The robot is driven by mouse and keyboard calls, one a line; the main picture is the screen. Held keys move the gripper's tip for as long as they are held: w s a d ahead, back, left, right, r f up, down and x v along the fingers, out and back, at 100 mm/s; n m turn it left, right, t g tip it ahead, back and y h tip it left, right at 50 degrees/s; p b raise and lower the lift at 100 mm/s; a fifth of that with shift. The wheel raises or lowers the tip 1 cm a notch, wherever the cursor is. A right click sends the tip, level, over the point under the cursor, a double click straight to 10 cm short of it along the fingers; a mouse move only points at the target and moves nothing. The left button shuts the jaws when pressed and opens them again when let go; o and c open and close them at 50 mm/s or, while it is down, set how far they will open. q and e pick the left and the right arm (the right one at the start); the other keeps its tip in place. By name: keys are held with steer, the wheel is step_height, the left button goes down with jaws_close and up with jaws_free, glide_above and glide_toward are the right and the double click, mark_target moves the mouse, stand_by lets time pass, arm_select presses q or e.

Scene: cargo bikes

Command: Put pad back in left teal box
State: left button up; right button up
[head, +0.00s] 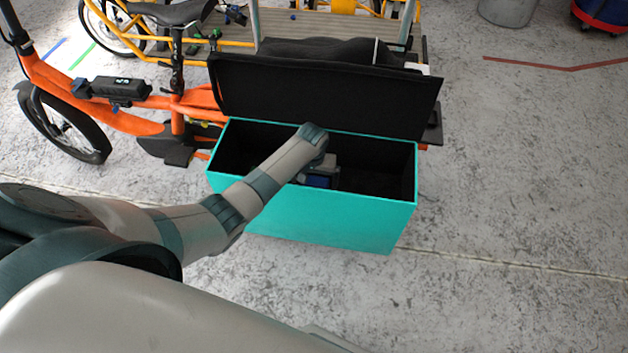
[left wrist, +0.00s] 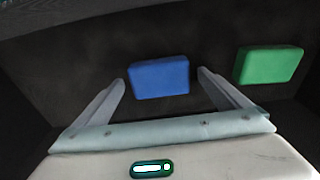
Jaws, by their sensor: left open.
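The teal box (head: 330,222) stands beside the orange cargo bike, with its black lid raised at the back. My left arm reaches down into it. My left gripper (head: 322,174) is inside the box, partly hidden by my wrist. In the left wrist view its two fingers are spread wide. A blue pad (left wrist: 159,77) lies on the dark box floor, in line with the gap between the fingertips, and nothing is gripped. A blue patch (head: 318,181) shows by the gripper in the head view. A green pad (left wrist: 269,64) lies to the right of the fingers. My right gripper is out of view.
The raised black lid (head: 320,95) bounds the box opening at the back. The orange bike (head: 140,120) stands at the left, and a yellow cargo bike with a slatted deck (head: 330,25) is behind. The floor (head: 530,180) to the right is clear.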

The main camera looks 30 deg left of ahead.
arm_select(q)
steer(key=shift+r, duration=0.15)
steer(key=shift+r, duration=0.55)
step_height(320, 180, up, 16)
steer(key=s+p, duration=0.2)
steer(key=shift+d, duration=0.3)
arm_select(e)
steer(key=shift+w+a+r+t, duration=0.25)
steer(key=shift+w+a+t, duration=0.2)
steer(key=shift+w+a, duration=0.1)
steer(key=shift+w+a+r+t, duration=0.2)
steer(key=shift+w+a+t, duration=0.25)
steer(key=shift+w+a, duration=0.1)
arm_select(q)
steer(key=shift+f, duration=0.1)
